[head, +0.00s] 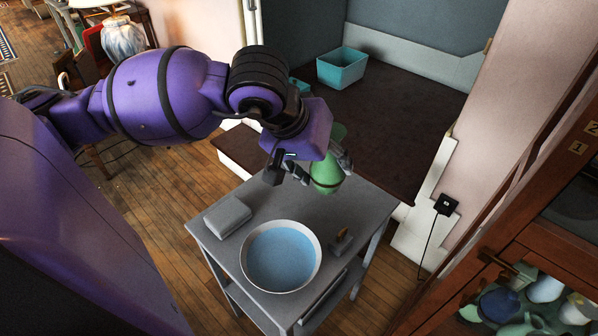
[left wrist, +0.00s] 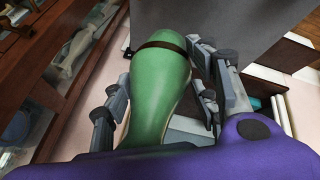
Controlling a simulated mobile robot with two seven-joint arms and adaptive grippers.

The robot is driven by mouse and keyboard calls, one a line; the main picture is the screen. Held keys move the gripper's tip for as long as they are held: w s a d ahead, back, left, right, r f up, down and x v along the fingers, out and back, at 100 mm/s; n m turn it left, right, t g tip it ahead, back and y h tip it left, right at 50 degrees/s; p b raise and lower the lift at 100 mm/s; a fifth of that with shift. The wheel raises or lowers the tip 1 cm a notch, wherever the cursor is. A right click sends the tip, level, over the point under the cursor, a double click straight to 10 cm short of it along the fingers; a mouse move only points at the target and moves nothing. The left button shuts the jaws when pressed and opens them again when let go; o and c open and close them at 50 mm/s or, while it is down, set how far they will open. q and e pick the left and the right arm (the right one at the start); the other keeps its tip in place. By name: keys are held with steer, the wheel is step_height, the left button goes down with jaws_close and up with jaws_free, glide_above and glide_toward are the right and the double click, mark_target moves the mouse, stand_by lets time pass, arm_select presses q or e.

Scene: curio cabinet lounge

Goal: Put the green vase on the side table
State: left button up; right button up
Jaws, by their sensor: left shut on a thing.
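The green vase (head: 327,174) has a dark band and is held in my left gripper (head: 312,172), over the back part of the grey side table (head: 213,243). In the left wrist view the green vase (left wrist: 158,92) lies between the fingers of the left gripper (left wrist: 160,100), which are shut on it. I cannot tell whether its base touches the table top. The arm hides part of the vase in the head view. My right gripper is not in view.
On the side table are a white bowl with blue inside (head: 281,257), a grey box (head: 228,216) and a small dark item with a yellowish top (head: 341,241). A wooden cabinet (head: 545,240) with vases stands at right. A teal bin (head: 342,68) sits on the dark surface behind.

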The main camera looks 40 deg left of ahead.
arm_select(q)
steer(key=shift+w+a+f+n+y+b, duration=0.2)
steer(key=shift+a+f+n+y+b, duration=0.2)
steer(key=shift+a+f+n+b, duration=0.5)
steer(key=shift+w+a+b, duration=0.1)
steer(key=shift+a+b, duration=0.05)
steer(key=shift+b, duration=0.45)
steer(key=shift+w+a+f, duration=0.1)
steer(key=shift+w+a, duration=0.05)
steer(key=shift+a, duration=0.05)
steer(key=w+a+f, duration=0.3)
steer(key=f, duration=0.1)
steer(key=w+a+f, duration=0.3)
steer(key=f, duration=0.1)
steer(key=w+a+f, duration=0.3)
steer(key=a+f, duration=0.1)
steer(key=shift+f, duration=0.35)
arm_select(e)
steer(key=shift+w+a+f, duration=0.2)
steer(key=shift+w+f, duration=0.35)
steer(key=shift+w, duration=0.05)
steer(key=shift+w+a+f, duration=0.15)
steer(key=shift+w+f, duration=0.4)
